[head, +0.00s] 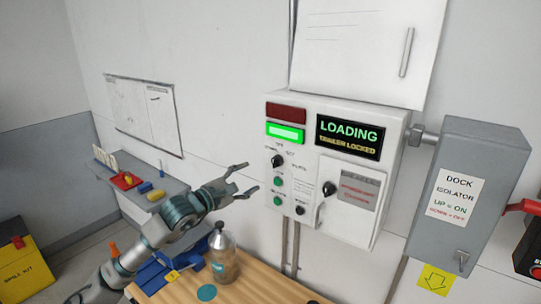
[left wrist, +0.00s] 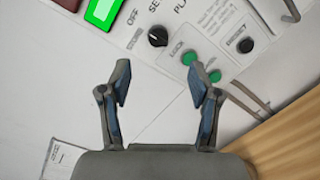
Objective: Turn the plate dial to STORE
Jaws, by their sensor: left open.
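The plate dial is a black round knob (head: 277,160) on the white control box, with small lettering around it. It also shows in the left wrist view (left wrist: 158,36), between printed words OFF, SE and PL, partly cut off or hidden. I cannot make out which setting its pointer marks. My left gripper (head: 250,178) is open and empty, just left of the box in the head view. In the left wrist view the spread fingers (left wrist: 158,70) lie below the dial, apart from it. My right gripper is not in view.
Green buttons (head: 277,182) and a smaller black knob (head: 300,210) sit below the dial. A lit screen (head: 348,137) reads LOADING, TRAILER LOCKED. A lever handle (head: 328,188) is to the right. A bottle (head: 222,258) stands on the wooden bench (head: 255,285) below my gripper.

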